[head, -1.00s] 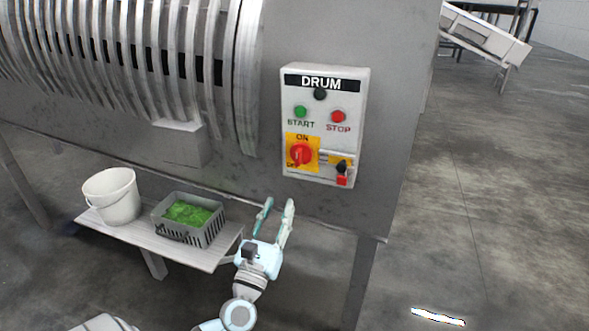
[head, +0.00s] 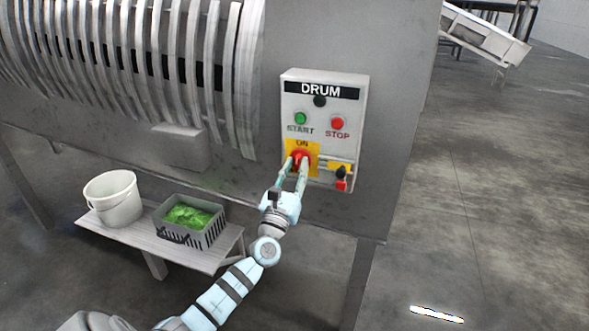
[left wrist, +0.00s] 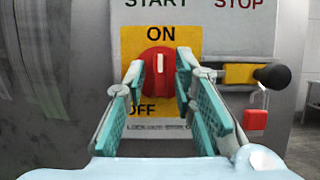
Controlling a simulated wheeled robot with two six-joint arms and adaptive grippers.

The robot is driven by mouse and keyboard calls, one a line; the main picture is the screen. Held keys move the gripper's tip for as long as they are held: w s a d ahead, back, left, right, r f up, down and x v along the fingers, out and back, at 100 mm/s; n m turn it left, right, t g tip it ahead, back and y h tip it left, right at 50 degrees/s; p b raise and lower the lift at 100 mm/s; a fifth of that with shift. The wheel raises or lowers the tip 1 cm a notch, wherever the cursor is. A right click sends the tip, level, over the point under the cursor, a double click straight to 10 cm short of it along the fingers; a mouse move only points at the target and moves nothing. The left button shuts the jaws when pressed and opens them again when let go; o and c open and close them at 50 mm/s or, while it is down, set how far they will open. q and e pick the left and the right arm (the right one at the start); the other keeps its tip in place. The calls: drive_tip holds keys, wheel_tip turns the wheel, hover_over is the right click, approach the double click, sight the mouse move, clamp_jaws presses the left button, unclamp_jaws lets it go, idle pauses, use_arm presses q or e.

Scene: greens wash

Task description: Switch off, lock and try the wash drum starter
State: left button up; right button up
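The grey DRUM starter box (head: 351,100) is fixed to the machine's side. Its red rotary switch (head: 300,158) sits on a yellow ON/OFF plate; in the left wrist view the switch (left wrist: 159,66) has its white mark upright, towards ON. My left gripper (head: 298,161) is at the switch, with its fingers open and apart on either side of the knob. I cannot tell whether they touch it. A red block, apparently a padlock (left wrist: 256,119), is right of the switch, below a black round-ended part (left wrist: 272,76). My right gripper is not in view.
The green START button (head: 300,118) and red STOP button (head: 337,123) are above the switch. A white bucket (head: 113,200) and a grey crate (head: 203,236) of greens stand on a low bench (head: 140,236).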

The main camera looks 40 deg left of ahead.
use_arm(q)
clamp_jaws()
